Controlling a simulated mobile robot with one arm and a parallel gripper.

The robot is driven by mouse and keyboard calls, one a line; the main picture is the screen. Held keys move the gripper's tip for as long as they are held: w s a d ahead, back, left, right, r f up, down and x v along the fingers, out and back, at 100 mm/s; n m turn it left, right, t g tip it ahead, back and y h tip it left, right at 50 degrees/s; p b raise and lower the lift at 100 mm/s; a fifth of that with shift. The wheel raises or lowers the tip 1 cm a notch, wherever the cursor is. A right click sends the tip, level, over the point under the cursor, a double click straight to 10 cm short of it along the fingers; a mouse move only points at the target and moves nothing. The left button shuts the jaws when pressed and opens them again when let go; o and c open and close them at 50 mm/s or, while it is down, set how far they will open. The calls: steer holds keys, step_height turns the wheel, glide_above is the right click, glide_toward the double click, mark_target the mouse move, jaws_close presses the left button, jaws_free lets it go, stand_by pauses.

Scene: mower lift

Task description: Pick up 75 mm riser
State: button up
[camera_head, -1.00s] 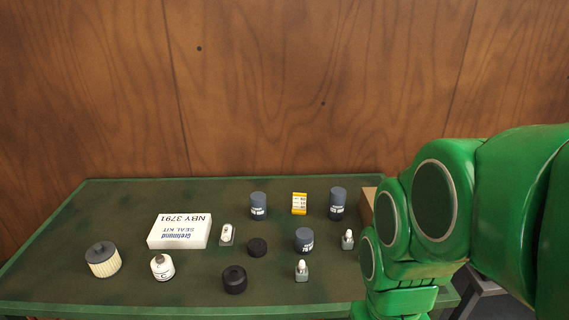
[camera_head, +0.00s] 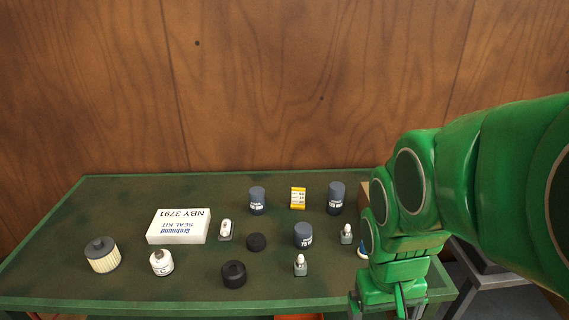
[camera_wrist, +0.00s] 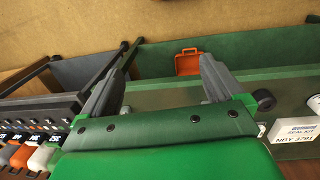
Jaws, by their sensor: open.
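The 75 mm riser (camera_head: 303,236) is a short dark grey-blue cylinder with a white "75" label. It stands upright on the green bench top (camera_head: 60,240), right of centre. Two taller cylinders of the same colour stand behind it, a left one (camera_head: 257,200) and a right one (camera_head: 336,198); their labels are too small to read surely. My gripper (camera_head: 388,308) is at the bench's front right edge, apart from the riser and partly cut off by the frame. In the wrist view my gripper (camera_wrist: 165,72) has its fingers spread with nothing between them. I cannot make out the riser there.
A white seal kit box (camera_head: 178,227) lies farther left. The wrist view shows an orange case (camera_wrist: 187,62) and a rack (camera_wrist: 45,110).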

steer(key=w+d+f+n+t, duration=0.2)
steer(key=w+f+t, duration=0.1)
steer(key=w, duration=0.8)
steer(key=w+d+f+n+t, duration=0.1)
steer(key=w+d+f+t, duration=0.2)
steer(key=w, duration=0.8)
steer(key=w+d+f+n+t, duration=0.2)
steer(key=w+f, duration=0.2)
steer(key=w, duration=0.7)
steer(key=n+t+y, duration=0.2)
steer(key=n+y, duration=0.1)
steer(key=y, duration=0.5)
glide_toward(303, 231)
steer(key=w+f, duration=0.1)
steer(key=w, duration=0.1)
steer(key=w+d+f, duration=0.1)
steer(key=shift+w+d+f, duration=0.1)
steer(key=shift+w+f, duration=0.2)
steer(key=shift+w, duration=0.1)
steer(key=shift+s+a+f+y, duration=0.2)
steer(key=shift+a+y, duration=0.4)
steer(key=shift+y, duration=0.2)
steer(key=shift+w+a+t+y, duration=0.1)
steer(key=shift+a+t+y, duration=0.2)
steer(key=shift+x, duration=1.2)
steer(key=shift+w+a+f, duration=1.05)
steer(key=shift+w+f, duration=0.1)
steer(key=shift+w+a+f, duration=0.25)
steer(key=shift+w+a, duration=0.1)
steer(key=shift+w, duration=0.15)
